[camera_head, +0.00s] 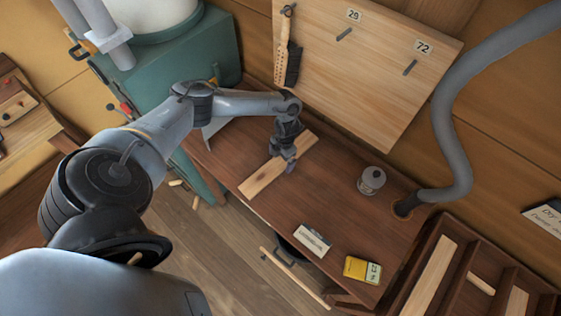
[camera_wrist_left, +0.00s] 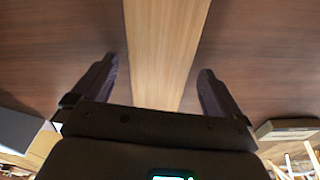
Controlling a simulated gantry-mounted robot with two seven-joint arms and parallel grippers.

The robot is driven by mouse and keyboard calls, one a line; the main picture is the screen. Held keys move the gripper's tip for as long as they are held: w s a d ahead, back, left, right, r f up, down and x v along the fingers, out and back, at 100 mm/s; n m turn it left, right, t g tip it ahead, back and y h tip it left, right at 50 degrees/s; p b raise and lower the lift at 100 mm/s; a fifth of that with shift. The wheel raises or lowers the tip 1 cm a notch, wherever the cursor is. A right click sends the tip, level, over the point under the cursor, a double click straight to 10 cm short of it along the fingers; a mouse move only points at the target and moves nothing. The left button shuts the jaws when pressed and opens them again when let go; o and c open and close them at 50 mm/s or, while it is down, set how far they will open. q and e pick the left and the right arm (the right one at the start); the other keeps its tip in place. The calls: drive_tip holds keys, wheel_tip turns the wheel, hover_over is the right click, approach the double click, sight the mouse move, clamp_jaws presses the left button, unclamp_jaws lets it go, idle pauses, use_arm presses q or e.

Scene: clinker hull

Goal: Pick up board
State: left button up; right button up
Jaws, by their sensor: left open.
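The board (camera_head: 263,178) is a light wooden plank lying flat on the brown workbench (camera_head: 330,200), slanting from lower left to upper right. My left gripper (camera_head: 286,160) is over its middle, partly hiding it. In the left wrist view, the board (camera_wrist_left: 165,45) runs between the two open fingers of the left gripper (camera_wrist_left: 158,85), with a gap on either side. I cannot tell from these views how far the fingertips are above the bench. My right gripper is not in view.
A grey canister (camera_head: 371,181) stands right of the board. A white label block (camera_head: 312,240) and a yellow meter (camera_head: 362,270) lie near the front. A grey hose (camera_head: 450,120) meets the bench at right. A slotted rack (camera_head: 470,275) holds wood pieces at lower right.

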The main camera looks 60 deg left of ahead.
use_arm(q)
drive_tip(key=shift+f, duration=0.25)
drive_tip(key=shift+c, duration=0.5)
drive_tip(key=c, duration=1.1)
